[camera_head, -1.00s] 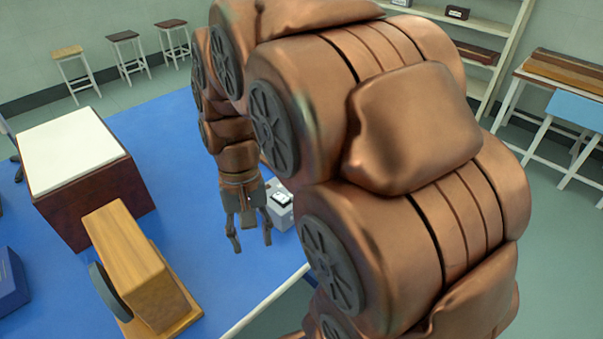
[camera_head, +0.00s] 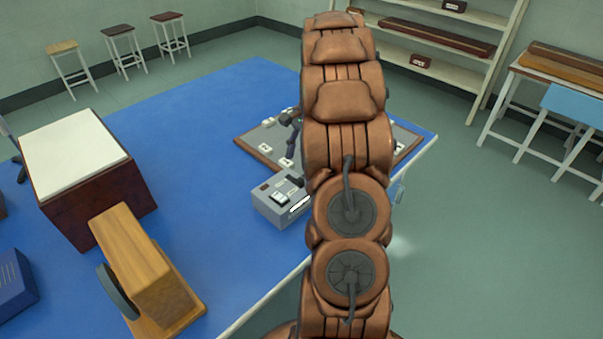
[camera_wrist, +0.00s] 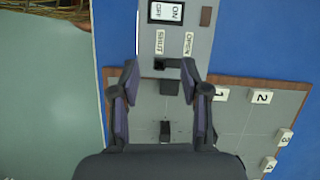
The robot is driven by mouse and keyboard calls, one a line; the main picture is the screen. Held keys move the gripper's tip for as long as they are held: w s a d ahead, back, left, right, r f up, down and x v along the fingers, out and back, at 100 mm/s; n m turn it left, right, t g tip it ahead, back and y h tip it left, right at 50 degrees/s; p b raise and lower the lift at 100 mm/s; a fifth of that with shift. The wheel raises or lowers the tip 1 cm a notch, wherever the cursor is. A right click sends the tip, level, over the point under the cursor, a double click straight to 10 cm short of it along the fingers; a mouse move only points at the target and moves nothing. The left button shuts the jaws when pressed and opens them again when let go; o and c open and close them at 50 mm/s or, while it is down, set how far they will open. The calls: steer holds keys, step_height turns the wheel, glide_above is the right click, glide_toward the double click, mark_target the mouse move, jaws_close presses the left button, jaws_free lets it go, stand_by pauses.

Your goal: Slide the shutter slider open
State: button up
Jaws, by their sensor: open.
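The grey control box (camera_head: 268,207) stands on the blue bench, and its top also shows in the wrist view (camera_wrist: 205,50). It has SHUT (camera_wrist: 159,42) and OPEN (camera_wrist: 188,43) labels. A small black slider knob (camera_wrist: 160,64) appears below them, nearer the SHUT side; its exact outline blends with the dark fingertips. My gripper (camera_wrist: 161,68) is open, with one finger on each side of the knob in the wrist view. I cannot tell whether either finger touches it. In the head view my arm hides most of the gripper.
An ON/OFF rocker switch (camera_wrist: 166,12) sits on the box. A wood-edged grey board (camera_head: 245,145) with numbered tiles lies behind it. A wooden block device (camera_head: 140,265) and a white-topped dark box (camera_head: 68,155) stand to the left. The bench's edge (camera_head: 265,301) is close to the box.

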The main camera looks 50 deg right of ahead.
mark_target(300, 179)
steer(key=shift+m, duration=0.6)
steer(key=f+p, duration=0.1)
steer(key=f, duration=0.1)
steer(key=f+p, duration=0.1)
steer(key=f, duration=0.2)
steer(key=d+f, duration=0.1)
steer(key=f, duration=0.1)
steer(key=shift+s+f+p, duration=0.15)
steer(key=shift+f+p, duration=0.1)
steer(key=shift+p, duration=0.15)
steer(key=shift+a+f, duration=0.1)
steer(key=shift+f, duration=0.45)
jaws_close()
